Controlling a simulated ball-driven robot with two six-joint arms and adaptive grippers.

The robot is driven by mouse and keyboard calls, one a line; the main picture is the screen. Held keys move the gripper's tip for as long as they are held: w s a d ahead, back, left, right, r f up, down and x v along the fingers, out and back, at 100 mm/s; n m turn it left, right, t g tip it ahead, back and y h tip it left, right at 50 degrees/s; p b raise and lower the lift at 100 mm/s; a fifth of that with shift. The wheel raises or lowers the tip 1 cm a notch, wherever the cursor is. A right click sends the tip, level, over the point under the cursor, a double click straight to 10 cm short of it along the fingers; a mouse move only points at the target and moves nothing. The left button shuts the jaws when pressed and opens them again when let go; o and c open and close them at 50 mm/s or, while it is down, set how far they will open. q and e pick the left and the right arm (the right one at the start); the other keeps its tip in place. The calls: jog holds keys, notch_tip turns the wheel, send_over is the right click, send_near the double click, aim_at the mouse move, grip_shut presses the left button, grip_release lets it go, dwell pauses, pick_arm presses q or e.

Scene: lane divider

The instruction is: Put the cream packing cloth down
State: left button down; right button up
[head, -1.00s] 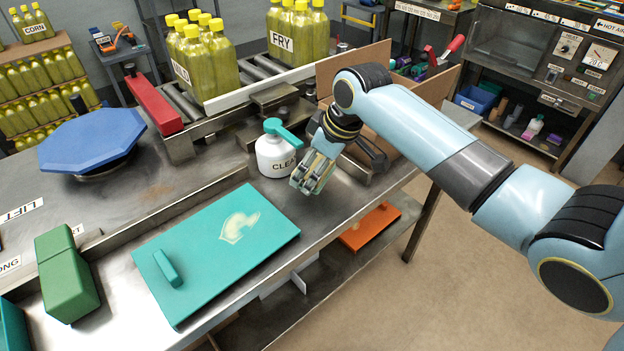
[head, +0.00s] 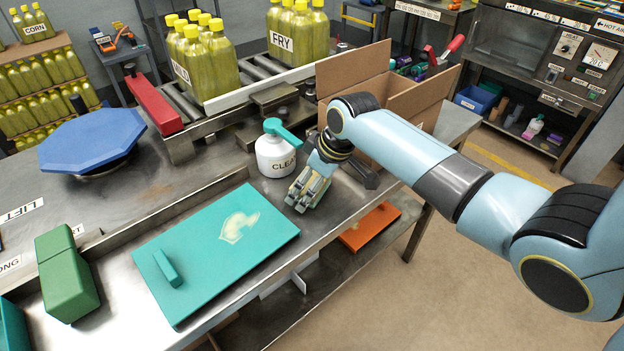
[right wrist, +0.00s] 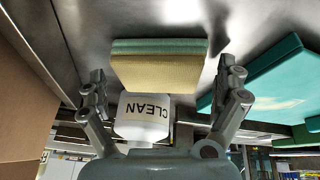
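The cream packing cloth (right wrist: 160,68) shows in the right wrist view as a folded pad with a teal layer along one edge. It lies between the spread fingers of my right gripper (right wrist: 163,80), with a narrow gap at each side. The right gripper (head: 307,194) is low over the metal bench (head: 335,212), beside the white CLEAN bottle (head: 275,156). In the head view the gripper largely hides the cloth. Whether the cloth's underside fully touches the bench is hard to tell. My left gripper does not show.
A teal board (head: 200,268) with a handle and pale mark lies left of the gripper. An open cardboard box (head: 410,100) stands behind my right forearm. The bench's front edge is close. A green block (head: 67,275) and blue octagonal plate (head: 92,140) are farther left.

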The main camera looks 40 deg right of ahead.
jog(key=shift+s+r, duration=0.15)
jog(key=shift+r, duration=0.35)
jog(key=v, duration=1.1)
jog(key=shift+p, duration=0.45)
jog(key=shift+s+r, duration=0.1)
